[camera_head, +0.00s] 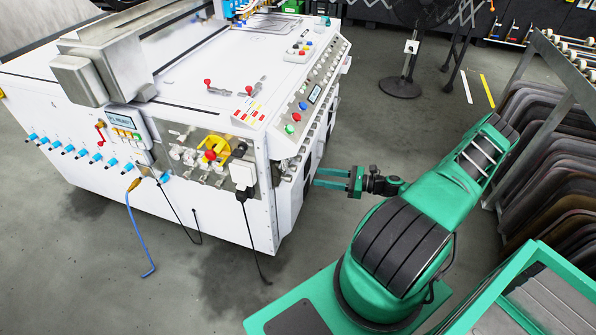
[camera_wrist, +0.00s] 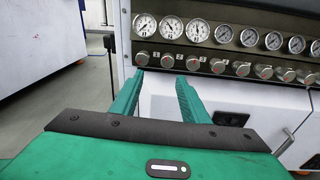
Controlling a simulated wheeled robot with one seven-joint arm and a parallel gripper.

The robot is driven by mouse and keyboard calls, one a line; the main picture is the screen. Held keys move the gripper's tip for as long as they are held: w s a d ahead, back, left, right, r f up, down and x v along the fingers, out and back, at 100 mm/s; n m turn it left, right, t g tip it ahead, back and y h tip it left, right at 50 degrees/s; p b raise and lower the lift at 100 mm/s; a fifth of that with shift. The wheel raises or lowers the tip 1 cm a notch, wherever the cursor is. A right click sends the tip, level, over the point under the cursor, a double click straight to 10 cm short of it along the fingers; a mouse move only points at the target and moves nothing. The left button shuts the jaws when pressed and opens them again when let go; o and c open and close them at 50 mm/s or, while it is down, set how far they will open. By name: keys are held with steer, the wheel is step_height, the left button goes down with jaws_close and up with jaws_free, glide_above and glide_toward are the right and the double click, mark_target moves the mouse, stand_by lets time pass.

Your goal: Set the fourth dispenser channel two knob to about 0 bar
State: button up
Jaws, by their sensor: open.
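In the wrist view a dark panel holds a row of round white gauges, with a row of silver knobs below. The left gauge (camera_wrist: 145,25) sits above the left knob (camera_wrist: 142,58); the row continues to a knob (camera_wrist: 308,78) near the right edge. Small labels between knobs are too small to read surely, so I cannot tell which knob is the fourth dispenser's channel two. My gripper (camera_wrist: 160,76) is open and empty, its green fingertips below the left knobs, apparently short of the panel. In the head view my gripper (camera_head: 316,177) points at the white machine's right side.
The white machine (camera_head: 215,90) fills the left. A dark floor lies between it and a rack of dark mats (camera_head: 545,140) at right. A black stand base (camera_head: 400,87) stands behind.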

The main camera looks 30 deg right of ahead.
mark_target(294, 168)
steer(key=w+a+m+t, duration=0.1)
steer(key=w+a, duration=0.4)
steer(key=w, duration=0.3)
steer(key=shift+w+a+f+h, duration=0.25)
steer(key=shift+w+a+h, duration=0.05)
steer(key=shift+w+a, duration=0.1)
jaws_close()
steer(key=shift+d, duration=0.15)
